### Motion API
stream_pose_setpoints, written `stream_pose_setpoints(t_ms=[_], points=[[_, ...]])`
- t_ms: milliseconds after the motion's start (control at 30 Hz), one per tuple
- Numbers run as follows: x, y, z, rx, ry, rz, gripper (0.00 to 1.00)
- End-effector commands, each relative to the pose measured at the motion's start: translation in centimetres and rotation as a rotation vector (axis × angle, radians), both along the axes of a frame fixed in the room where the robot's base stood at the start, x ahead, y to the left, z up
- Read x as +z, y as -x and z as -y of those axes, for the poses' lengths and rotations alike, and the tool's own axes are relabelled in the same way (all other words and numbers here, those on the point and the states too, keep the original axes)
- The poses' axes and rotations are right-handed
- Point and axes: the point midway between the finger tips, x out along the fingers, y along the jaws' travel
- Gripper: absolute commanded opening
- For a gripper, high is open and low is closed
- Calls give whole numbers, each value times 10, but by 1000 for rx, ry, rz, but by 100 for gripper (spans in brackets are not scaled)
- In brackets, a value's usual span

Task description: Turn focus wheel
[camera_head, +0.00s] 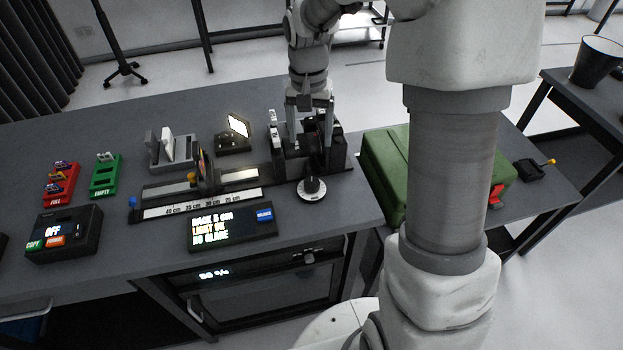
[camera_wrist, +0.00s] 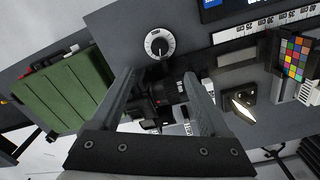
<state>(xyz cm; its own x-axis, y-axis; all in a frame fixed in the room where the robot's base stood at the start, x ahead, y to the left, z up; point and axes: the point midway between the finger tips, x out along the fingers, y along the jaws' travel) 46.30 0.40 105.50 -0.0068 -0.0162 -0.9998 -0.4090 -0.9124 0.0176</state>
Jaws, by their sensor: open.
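A round dial (camera_head: 312,190) with a white graduated ring and a black knob sits at the front right of the workbench; I take it to be the focus wheel. It also shows in the wrist view (camera_wrist: 159,43), just beyond the fingertips. A black camera-like device (camera_head: 335,152) stands behind it at the right end of the scale rail. My gripper (camera_head: 308,122) is over this device, pointing down. In the wrist view my gripper (camera_wrist: 158,82) is open, and part of the device (camera_wrist: 168,93) shows between the fingers. I cannot tell whether they touch it.
A display (camera_head: 232,228) left of the dial reads "BACK 5 cm, LIGHT OK, NO GLARE". Behind it run the scale rail (camera_head: 205,204) and a lit lamp panel (camera_head: 237,127). A green case (camera_head: 385,158) stands to the right. The bench's left back is clear.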

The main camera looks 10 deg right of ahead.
Motion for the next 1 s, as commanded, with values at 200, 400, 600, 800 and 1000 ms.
stream_pose_setpoints(t_ms=[200,400,600,800,1000], points=[[-51,1,1,3,-1,-6,79],[-95,2,2,3,-1,-6,79],[-129,2,2,3,1,-4,79],[-145,2,2,3,0,-2,79],[-148,1,3,4,1,0,79]])
